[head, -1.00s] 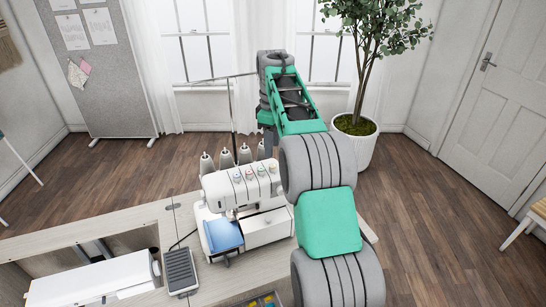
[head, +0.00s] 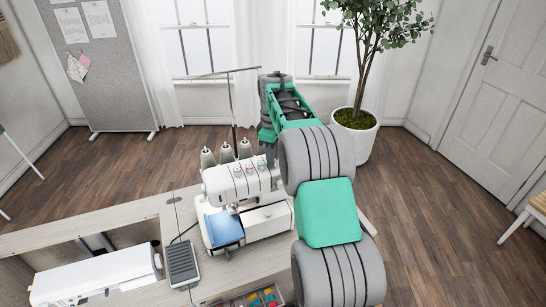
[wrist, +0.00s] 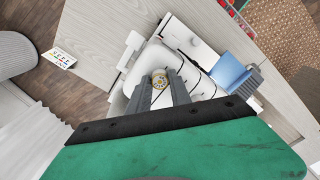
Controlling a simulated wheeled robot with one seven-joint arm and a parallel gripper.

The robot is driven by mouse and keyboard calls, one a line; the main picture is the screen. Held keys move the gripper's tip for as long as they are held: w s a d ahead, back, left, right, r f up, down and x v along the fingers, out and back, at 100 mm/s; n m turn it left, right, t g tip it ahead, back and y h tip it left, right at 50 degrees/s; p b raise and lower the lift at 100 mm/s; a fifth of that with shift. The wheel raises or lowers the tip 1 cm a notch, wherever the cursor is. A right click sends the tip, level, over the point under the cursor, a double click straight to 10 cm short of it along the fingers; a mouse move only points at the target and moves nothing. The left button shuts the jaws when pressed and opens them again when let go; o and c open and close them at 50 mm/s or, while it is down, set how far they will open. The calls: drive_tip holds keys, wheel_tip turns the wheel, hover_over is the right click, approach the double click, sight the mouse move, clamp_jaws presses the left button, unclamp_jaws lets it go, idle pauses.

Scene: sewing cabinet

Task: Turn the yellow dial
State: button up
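The white sewing machine (head: 232,184) stands on the desk with several small coloured dials along its top. In the wrist view, a round dial with a yellow ring (wrist: 160,78) sits on the white machine top (wrist: 146,62). My gripper (wrist: 160,86) is open, its two grey fingers on either side of this dial. Whether the fingertips touch the dial I cannot tell. In the head view, my arm comes down over the right end of the machine and hides the yellow dial and most of the gripper.
Thread cones (head: 226,154) and a thin thread stand (head: 233,105) rise behind the machine. A blue piece (head: 225,226) is at its front left. A potted plant (head: 357,135) stands behind.

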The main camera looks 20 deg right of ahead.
clamp_jaws()
drive_tip(key=shift+n, duration=0.4)
drive_tip(key=n, duration=0.3)
drive_tip(key=shift+r+p, duration=0.1)
drive_tip(key=shift+p, duration=0.25)
drive_tip(key=n, duration=0.3)
drive_tip(key=shift+n, duration=0.3)
drive_tip(key=n, duration=0.5)
drive_tip(key=shift+p, duration=0.35)
drive_tip(key=shift+n, duration=2.4)
